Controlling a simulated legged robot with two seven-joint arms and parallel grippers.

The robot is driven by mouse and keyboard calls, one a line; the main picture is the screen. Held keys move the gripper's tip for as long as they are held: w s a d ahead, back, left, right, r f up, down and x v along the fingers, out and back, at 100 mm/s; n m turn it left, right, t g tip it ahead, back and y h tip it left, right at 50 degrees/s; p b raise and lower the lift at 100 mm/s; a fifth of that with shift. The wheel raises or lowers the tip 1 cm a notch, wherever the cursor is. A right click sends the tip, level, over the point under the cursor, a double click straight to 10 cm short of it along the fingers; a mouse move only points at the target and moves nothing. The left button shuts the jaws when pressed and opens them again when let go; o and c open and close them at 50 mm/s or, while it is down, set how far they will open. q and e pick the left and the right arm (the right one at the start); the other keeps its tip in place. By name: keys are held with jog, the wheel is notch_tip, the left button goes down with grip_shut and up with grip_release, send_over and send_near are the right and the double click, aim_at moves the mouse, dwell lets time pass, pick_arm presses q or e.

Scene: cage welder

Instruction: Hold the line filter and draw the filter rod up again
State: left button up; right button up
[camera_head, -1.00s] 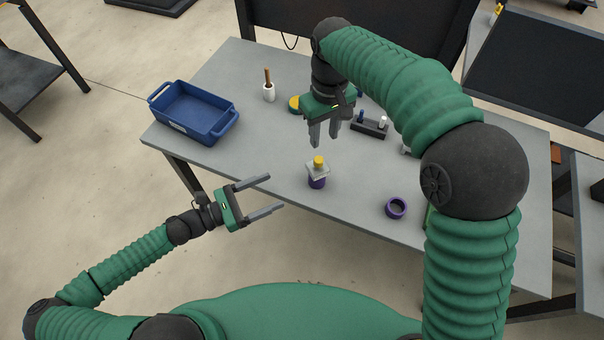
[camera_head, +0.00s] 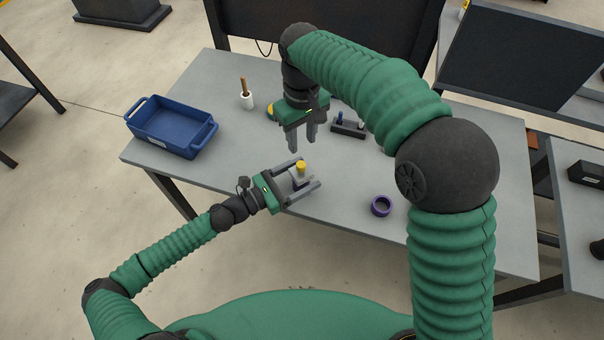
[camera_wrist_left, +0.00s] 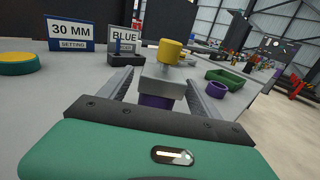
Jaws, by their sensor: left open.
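The line filter is a light grey block (camera_wrist_left: 163,88) on a purple base (camera_wrist_left: 154,101), with a yellow-topped rod (camera_wrist_left: 170,50) standing out of its top. The yellow cap also shows in the head view (camera_head: 300,167). My left gripper (camera_head: 307,173) is open, with one finger on each side of the grey block; I cannot tell if either finger touches it. In the left wrist view the block stands between the fingers. My right gripper (camera_head: 301,143) is open and empty, pointing down above the table behind the filter.
A blue bin (camera_head: 172,127) stands at the table's left. A purple ring (camera_head: 381,206) lies to the right. A dark rack (camera_head: 348,128) is at the back. "30 MM" (camera_wrist_left: 72,31) and "BLUE" (camera_wrist_left: 123,38) signs show in the wrist view.

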pick_arm(q)
jog(key=shift+a, duration=0.15)
jog(key=shift+c, duration=0.3)
jog(key=shift+a, duration=0.2)
jog(key=c, duration=0.5)
jog(key=shift+d, duration=0.3)
jog(key=c, duration=0.9)
jog(key=o, duration=0.8)
jog(key=shift+a, duration=0.2)
grip_shut()
pick_arm(e)
jog(key=shift+a, duration=0.2)
pick_arm(q)
jog(key=shift+d, duration=0.1)
